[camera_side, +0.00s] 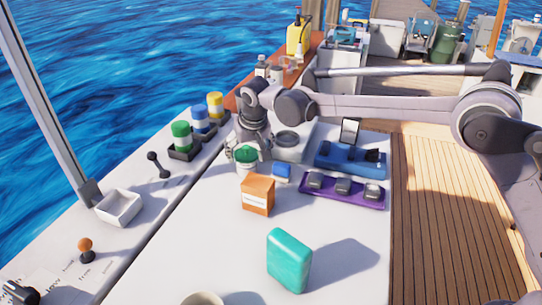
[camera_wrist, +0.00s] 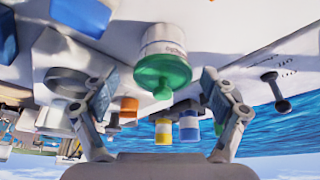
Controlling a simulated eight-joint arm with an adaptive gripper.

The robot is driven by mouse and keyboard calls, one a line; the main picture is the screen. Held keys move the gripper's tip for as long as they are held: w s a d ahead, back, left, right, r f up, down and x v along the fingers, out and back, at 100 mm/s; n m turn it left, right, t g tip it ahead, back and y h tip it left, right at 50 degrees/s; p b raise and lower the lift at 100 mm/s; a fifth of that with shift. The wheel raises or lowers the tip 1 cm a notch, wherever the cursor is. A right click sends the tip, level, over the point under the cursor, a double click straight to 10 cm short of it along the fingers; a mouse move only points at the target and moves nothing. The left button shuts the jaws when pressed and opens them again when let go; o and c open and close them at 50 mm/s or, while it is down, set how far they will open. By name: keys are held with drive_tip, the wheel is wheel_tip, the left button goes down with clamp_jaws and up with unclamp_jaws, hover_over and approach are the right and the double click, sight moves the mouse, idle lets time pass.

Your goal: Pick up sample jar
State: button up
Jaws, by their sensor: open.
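The sample jar (camera_side: 246,158), white with a green lid, stands upright on the white table in the side view. In the wrist view the jar (camera_wrist: 163,42) appears upside down, with its green lid towards me and printing on its label. My gripper (camera_side: 249,146) points down over the jar. In the wrist view my gripper (camera_wrist: 159,82) is open, with one finger to each side of the lid and a gap on both sides. Nothing is held. In the side view my wrist and fingers hide part of the jar.
An orange box (camera_side: 258,195) and a small blue box (camera_side: 282,172) stand close by the jar. Green, blue and yellow-lidded jars (camera_side: 181,135) stand in holders at left. A purple tray (camera_side: 342,191) lies right; a teal block (camera_side: 289,260) stands in front.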

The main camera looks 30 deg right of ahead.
sight(248, 156)
drive_tip(key=shift+x, duration=2.65)
drive_tip(key=shift+a, duration=0.15)
drive_tip(key=c, duration=1.4)
